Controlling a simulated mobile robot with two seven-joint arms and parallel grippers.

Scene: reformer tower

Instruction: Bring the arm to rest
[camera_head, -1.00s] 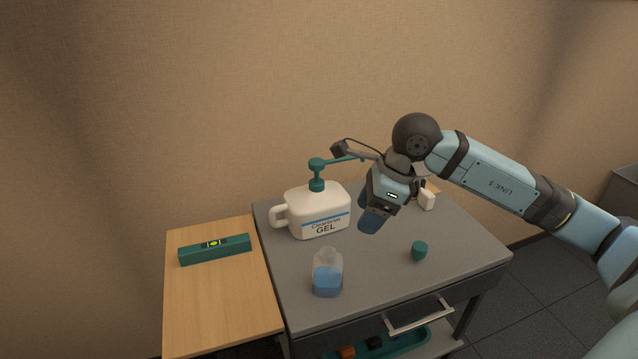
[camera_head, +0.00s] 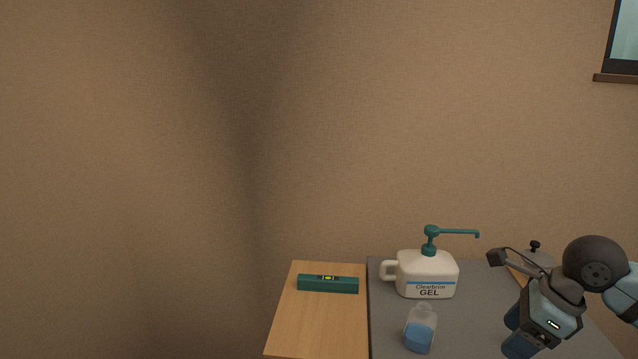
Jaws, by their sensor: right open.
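My right gripper (camera_head: 512,336) is at the lower right of the head view, over the grey cabinet top (camera_head: 486,286). It points down and is open, with nothing seen between its fingers. It is to the right of the white gel jug (camera_head: 428,274) and apart from it. The jug stands upright with its green pump (camera_head: 430,238) on top. A small clear bottle of blue liquid (camera_head: 420,332) stands in front of the jug. My left gripper is not in view.
A wooden board (camera_head: 318,325) adjoins the cabinet on the left, with a green spirit level (camera_head: 328,284) lying on it. A black-knobbed item (camera_head: 535,246) shows behind my right gripper. A window (camera_head: 624,40) is at the upper right. The wall at left is bare.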

